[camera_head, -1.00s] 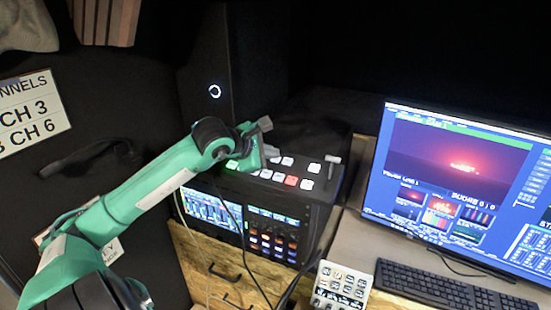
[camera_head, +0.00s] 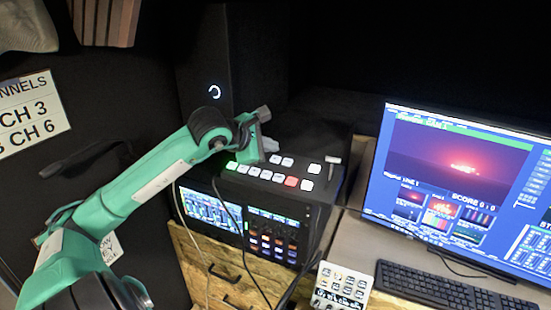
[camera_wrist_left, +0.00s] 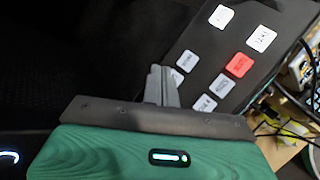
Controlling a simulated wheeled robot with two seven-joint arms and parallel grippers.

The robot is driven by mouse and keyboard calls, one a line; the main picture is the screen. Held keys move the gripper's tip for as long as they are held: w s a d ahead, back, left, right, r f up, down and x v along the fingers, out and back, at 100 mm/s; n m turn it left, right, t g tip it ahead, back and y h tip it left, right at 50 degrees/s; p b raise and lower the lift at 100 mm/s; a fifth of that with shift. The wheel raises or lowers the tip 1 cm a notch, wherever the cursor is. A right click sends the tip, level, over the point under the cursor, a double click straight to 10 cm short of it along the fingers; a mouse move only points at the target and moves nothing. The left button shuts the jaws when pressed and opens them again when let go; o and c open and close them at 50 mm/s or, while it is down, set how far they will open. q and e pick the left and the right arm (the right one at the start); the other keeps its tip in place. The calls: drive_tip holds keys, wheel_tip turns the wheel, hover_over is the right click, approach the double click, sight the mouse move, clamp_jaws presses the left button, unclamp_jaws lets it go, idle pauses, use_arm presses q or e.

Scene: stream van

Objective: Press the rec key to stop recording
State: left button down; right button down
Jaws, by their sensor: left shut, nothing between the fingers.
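A black switcher with several white keys stands in the middle of the head view, and one key on it is red (camera_head: 291,181). In the left wrist view the red key (camera_wrist_left: 239,64) sits among white keys; its lettering is too blurred to read surely. My left gripper (camera_head: 258,157) is over the back-left part of the key panel, left of the red key and apart from it. In the left wrist view its grey fingers (camera_wrist_left: 161,84) are shut and empty, pointing towards the panel, with a white key partly hidden behind them. My right gripper is not in view.
A lever (camera_head: 332,162) stands up at the panel's right side. A monitor (camera_head: 455,180), a keyboard (camera_head: 430,287) and a small white keypad (camera_head: 342,286) are on the desk to the right. Cables hang in front of the switcher. A dark tower (camera_head: 205,60) stands behind.

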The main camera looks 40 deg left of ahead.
use_arm(q)
drive_tip(key=r, duration=0.2)
drive_tip(key=s+r, duration=0.1)
drive_tip(key=r, duration=0.1)
drive_tip(key=shift+d, duration=0.2)
drive_tip(key=shift+f, duration=0.1)
idle(0.6)
